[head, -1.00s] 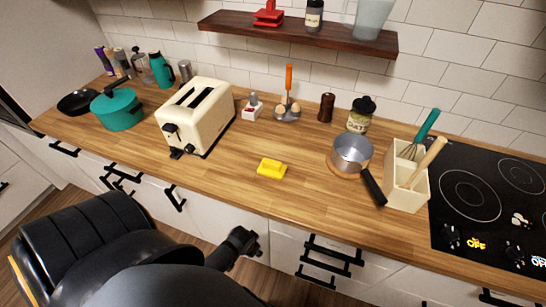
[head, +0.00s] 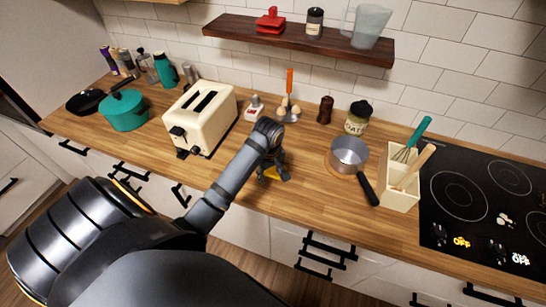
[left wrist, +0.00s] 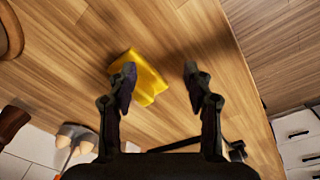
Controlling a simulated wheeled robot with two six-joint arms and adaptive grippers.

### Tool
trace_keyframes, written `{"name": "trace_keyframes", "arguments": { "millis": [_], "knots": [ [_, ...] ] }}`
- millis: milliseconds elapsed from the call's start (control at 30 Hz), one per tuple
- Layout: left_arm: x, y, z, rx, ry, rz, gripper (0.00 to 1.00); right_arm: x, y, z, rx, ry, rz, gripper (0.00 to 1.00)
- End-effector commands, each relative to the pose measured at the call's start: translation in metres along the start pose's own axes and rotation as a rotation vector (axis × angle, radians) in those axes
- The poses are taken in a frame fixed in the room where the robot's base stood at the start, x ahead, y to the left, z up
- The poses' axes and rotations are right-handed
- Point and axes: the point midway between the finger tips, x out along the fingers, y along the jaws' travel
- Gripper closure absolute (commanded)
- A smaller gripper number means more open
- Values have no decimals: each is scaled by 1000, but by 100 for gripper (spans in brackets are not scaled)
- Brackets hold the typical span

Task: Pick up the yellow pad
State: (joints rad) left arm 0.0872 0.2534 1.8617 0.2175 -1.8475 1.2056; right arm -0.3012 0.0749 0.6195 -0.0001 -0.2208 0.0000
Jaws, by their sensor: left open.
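The yellow pad (left wrist: 148,72) lies on the wooden counter in the left wrist view. In the head view only a bit of yellow (head: 270,172) shows, because my left arm and gripper hide most of it. My left gripper (left wrist: 160,71) is open above the pad and empty. In the left wrist view its left finger overlaps the pad's middle, and the pad reaches beyond that finger to the left; the gap toward the right finger is partly bare counter. I cannot tell how high the fingertips are. In the head view the left gripper (head: 272,177) points down at the counter. My right gripper is not in view.
A cream toaster (head: 200,118) stands left of my gripper. A saucepan (head: 348,155) and a utensil box (head: 400,187) stand to the right. An egg holder (head: 287,112) is behind. The counter between gripper and saucepan is clear.

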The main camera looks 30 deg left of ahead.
Motion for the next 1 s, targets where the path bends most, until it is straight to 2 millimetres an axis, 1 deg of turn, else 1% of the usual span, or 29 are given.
{"name": "trace_keyframes", "arguments": {
  "millis": [33,100,200,300,400,467,567,700,800,867,967,1000],
  "knots": [
    [-13,15,-18,-144,-9,-13,49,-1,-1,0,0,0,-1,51],
    [-28,27,-35,-344,-28,-43,49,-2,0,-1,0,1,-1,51],
    [-44,39,-50,-542,-46,-74,49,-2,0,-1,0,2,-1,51],
    [-52,43,-57,-640,-53,-91,49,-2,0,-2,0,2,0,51],
    [-54,44,-58,-665,-55,-95,49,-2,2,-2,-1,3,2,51],
    [-52,44,-58,-665,-55,-95,49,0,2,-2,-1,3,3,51],
    [-40,43,-57,-663,-55,-94,49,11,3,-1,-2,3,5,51],
    [-15,41,-55,-662,-55,-93,49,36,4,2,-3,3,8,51],
    [0,40,-54,-662,-54,-93,49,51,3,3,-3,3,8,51],
    [2,40,-54,-661,-54,-92,49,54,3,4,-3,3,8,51],
    [1,41,-54,-661,-54,-92,49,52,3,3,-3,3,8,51],
    [4,41,-54,-661,-54,-92,49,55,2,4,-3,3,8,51]
  ]
}}
